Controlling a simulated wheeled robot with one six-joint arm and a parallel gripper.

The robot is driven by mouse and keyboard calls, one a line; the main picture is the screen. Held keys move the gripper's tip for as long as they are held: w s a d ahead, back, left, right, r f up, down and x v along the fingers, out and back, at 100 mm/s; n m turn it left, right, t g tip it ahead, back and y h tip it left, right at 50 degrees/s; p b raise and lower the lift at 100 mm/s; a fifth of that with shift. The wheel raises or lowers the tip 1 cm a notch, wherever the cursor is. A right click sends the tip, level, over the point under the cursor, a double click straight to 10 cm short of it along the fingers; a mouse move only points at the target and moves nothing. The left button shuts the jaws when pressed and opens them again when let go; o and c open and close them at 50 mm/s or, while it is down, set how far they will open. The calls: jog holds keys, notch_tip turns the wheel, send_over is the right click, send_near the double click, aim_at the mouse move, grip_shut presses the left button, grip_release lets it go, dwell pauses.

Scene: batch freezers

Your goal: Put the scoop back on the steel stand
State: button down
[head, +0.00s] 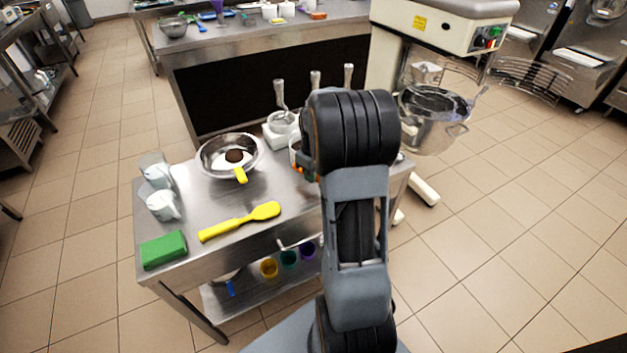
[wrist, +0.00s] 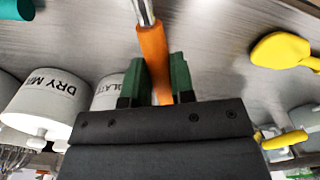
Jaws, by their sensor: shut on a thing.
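My gripper (wrist: 158,82) is shut on an orange handle (wrist: 153,48) in the wrist view, its green fingertips on either side. A bright metal shaft (wrist: 144,12) continues from the handle and leaves the top of the picture. I take this tool for the scoop; its bowl end is out of view. In the head view my arm covers most of the gripper, and only a little orange (head: 303,173) shows at its left, over the steel table (head: 205,197). I cannot clearly make out the steel stand in either view.
A steel bowl (head: 216,168), a yellow spatula (head: 240,221), clear jugs (head: 160,205) and a green sponge (head: 163,250) are on the table. White labelled containers (wrist: 45,102) show in the wrist view. Upright metal handles (head: 280,94) rise at the table's back. A mixer bowl (head: 430,125) stands right.

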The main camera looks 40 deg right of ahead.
aim_at(314, 187)
jog(key=shift+w+d+f, duration=0.25)
jog(key=shift+d+f, duration=0.05)
jog(key=shift+f, duration=1.65)
jog(key=shift+f, duration=0.15)
jog(key=shift+f, duration=0.15)
jog(key=c, duration=1)
grip_release()
jog(key=shift+o, duration=0.2)
